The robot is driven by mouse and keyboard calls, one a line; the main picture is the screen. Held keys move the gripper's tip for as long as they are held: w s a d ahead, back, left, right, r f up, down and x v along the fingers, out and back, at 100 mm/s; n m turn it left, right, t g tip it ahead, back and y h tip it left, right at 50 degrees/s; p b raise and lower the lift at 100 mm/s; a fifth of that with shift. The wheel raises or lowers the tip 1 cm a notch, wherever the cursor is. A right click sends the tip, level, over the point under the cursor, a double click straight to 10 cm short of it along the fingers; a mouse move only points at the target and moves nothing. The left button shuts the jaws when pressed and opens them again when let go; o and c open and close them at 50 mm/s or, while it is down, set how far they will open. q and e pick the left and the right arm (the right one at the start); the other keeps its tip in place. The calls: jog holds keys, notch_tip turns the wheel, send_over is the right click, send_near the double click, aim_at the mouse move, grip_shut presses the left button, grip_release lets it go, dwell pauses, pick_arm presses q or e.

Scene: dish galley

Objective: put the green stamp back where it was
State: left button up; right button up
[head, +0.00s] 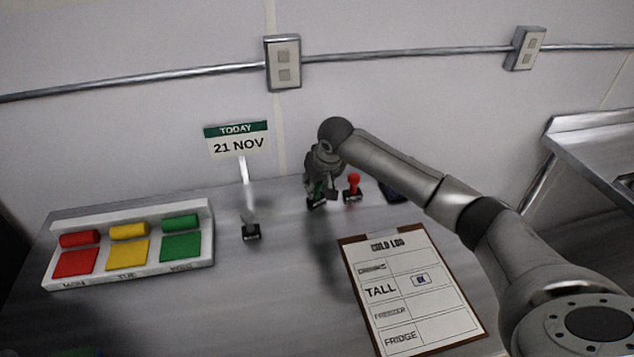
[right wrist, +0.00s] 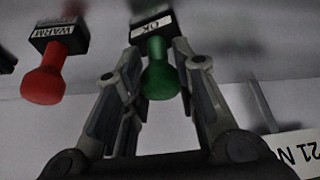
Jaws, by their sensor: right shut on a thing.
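The green stamp (right wrist: 161,78) is between the fingers of my right gripper (right wrist: 157,85) in the right wrist view, with its black base labelled "OK" beyond the fingertips. In the head view, my right gripper (head: 320,190) is shut on the green stamp (head: 319,188), left of the red stamp. The gripper partly hides it, and I cannot tell whether its base touches the table. The red stamp (head: 353,185) stands close by on the right; in the right wrist view it (right wrist: 44,84) reads "WARM". My left gripper is not in view.
A grey-handled stamp (head: 250,230) stands left, near the "21 NOV" sign (head: 238,140). A white rack (head: 130,270) with coloured blocks is at the far left. A clipboard (head: 478,332) with a "COLD LOG" sheet lies in front, right. A dark pad (head: 391,193) is partly hidden by my arm.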

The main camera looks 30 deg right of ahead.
jog(key=shift+f, duration=0.2)
jog(key=o, duration=0.8)
jog(key=shift+o, duration=0.2)
jog(key=shift+r, duration=0.2)
jog(key=b+v, duration=0.3)
jog(key=v, duration=0.9)
